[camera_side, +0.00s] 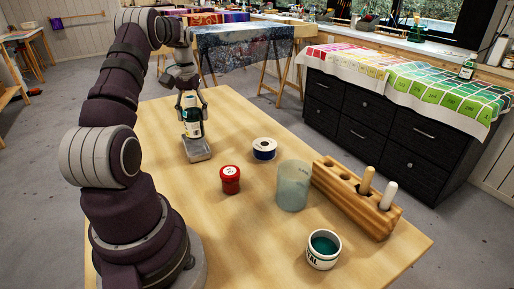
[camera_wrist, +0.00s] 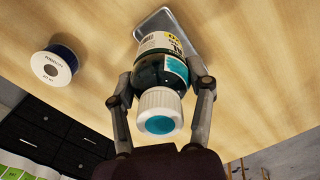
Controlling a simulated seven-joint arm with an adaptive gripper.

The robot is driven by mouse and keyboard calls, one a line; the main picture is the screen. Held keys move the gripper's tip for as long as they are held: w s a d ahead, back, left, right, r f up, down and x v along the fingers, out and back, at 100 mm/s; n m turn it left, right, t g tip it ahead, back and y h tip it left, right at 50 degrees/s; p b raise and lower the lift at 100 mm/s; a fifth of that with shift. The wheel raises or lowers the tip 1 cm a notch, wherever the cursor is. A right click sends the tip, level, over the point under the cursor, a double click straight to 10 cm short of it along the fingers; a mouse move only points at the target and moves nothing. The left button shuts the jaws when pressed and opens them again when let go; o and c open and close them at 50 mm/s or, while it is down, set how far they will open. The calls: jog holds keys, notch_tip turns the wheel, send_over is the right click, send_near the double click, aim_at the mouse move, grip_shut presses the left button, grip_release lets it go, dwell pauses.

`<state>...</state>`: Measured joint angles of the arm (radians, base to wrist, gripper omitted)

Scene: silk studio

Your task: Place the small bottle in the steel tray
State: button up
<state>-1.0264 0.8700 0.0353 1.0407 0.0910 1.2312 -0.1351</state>
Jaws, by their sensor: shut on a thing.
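The small bottle (camera_side: 192,127) is dark green with a pale label. In the wrist view, the bottle (camera_wrist: 160,75) shows its white cap with a teal top towards the camera. My gripper (camera_side: 191,104) is shut on the bottle, with one finger on each side of it in the wrist view (camera_wrist: 160,88). The steel tray (camera_side: 199,153) lies on the table under the bottle, and part of the tray (camera_wrist: 198,38) shows behind the bottle in the wrist view. The bottle appears upright over the tray. I cannot tell whether its base touches the tray.
A blue-and-white spool (camera_side: 264,149) and a red jar (camera_side: 230,180) stand right of the tray. Farther right are a frosted cup (camera_side: 292,186), a wooden block with pegs (camera_side: 345,200) and a white pot with teal contents (camera_side: 322,249). The table (camera_side: 240,240) is clear at the near middle.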

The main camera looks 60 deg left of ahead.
aim_at(195, 127)
jog(key=shift+w+a+f, duration=0.1)
jog(key=shift+a+f, duration=0.05)
jog(key=shift+f, duration=1.6)
jog(key=shift+f, duration=0.4)
jog(key=o, duration=1.2)
jog(key=shift+o, duration=0.2)
